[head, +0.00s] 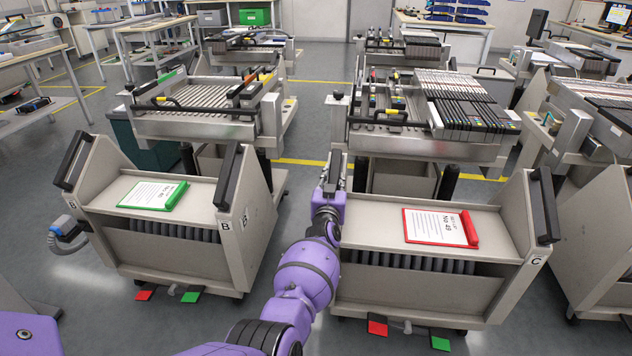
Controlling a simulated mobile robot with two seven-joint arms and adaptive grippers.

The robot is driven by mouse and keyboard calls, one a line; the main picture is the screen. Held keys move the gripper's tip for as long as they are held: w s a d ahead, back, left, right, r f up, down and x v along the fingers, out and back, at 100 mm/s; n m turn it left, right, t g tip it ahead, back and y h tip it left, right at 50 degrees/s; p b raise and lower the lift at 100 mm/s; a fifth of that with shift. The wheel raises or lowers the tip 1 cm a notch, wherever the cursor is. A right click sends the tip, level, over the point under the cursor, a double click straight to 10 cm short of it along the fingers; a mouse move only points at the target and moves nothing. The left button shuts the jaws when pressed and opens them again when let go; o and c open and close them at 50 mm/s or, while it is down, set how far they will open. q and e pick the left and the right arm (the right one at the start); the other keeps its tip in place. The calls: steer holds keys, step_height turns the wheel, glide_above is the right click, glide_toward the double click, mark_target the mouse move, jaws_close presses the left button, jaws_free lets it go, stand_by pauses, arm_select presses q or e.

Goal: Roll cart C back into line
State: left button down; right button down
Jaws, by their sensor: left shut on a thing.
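Cart C (430,290) is a grey feeder trolley right of centre, with a "C" label on its right side panel. A red clipboard card (440,228) lies on its sloped top. Its black right handle (545,205) is free. My left gripper (334,168) is at the cart's upper left corner, shut on its left handle; gripper and wrist hide most of that handle. A red pedal (377,328) and a green pedal (440,343) stick out at the cart's foot. My right gripper is not in view.
Cart B (160,245), with a green clipboard card (152,194), stands to the left; its front foot sits higher in the picture than cart C's. Another trolley (600,240) stands close on the right. Feeder racks are behind. Floor is clear between carts B and C.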

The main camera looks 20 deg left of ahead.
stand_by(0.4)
arm_select(q)
steer(key=c, duration=1.4)
jaws_free()
steer(key=shift+s, duration=0.1)
steer(key=shift+c, duration=0.2)
steer(key=v, duration=1.2)
